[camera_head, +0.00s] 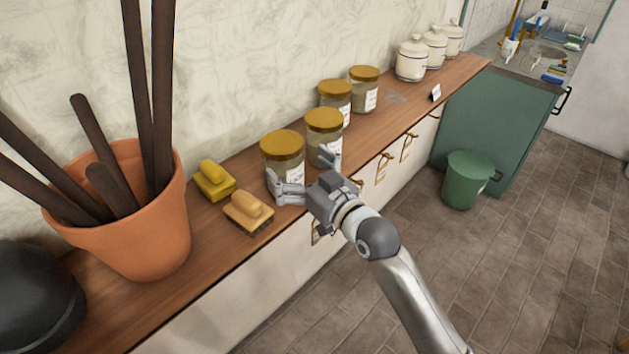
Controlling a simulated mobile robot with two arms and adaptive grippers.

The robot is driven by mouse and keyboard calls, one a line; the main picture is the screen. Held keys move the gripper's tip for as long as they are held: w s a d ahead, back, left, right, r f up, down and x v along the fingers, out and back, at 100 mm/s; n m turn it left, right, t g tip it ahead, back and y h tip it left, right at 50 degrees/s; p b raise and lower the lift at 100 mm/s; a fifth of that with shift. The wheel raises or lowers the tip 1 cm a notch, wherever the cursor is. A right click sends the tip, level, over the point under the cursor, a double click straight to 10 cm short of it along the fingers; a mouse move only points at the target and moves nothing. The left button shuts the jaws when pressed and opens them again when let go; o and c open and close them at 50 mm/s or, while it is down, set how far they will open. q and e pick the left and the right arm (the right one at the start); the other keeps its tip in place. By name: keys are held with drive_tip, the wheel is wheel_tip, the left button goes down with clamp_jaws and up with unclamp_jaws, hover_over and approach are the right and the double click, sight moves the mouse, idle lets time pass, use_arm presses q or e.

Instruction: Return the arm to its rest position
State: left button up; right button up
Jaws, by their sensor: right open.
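My right arm (415,295) reaches in from the bottom right to the wooden counter. My right gripper (300,170) is open, its two fingers spread apart in front of the nearest glass jars. One finger overlaps the lower part of the front left jar (283,150) in the picture. The other finger overlaps the lower part of the jar beside it (324,125). I cannot tell whether either finger touches glass. Nothing shows held between the fingers. My left gripper is not in view.
The counter (225,235) also carries two yellow brushes (213,180), a terracotta pot (150,225) with dark rods, more jars (365,88) and white canisters (412,60). A green bin (468,180) stands by a green cabinet (495,120). The tiled floor (500,270) is clear.

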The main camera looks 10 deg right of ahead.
drive_tip(key=s+d+f+m+g+h, duration=0.1)
drive_tip(key=s+d+f+g+h, duration=0.25)
drive_tip(key=s+f, duration=0.6)
drive_tip(key=s+d+f+m+g+h, duration=0.15)
drive_tip(key=s+d+f+g, duration=0.4)
drive_tip(key=s, duration=0.75)
drive_tip(key=s+d+f+m+g+h, duration=0.1)
drive_tip(key=s+d+f+g+h, duration=0.25)
drive_tip(key=s+f, duration=0.6)
wheel_tip(320, 180, down, 24)
drive_tip(key=s+g, duration=0.2)
drive_tip(key=s+d+f, duration=0.1)
drive_tip(key=s+f, duration=0.7)
drive_tip(key=s+d+f, duration=0.2)
drive_tip(key=s+f, duration=0.7)
drive_tip(key=shift+s+d+n+g+y, duration=0.25)
drive_tip(key=shift+d+n+g+y, duration=0.05)
drive_tip(key=shift+n+g+y, duration=0.05)
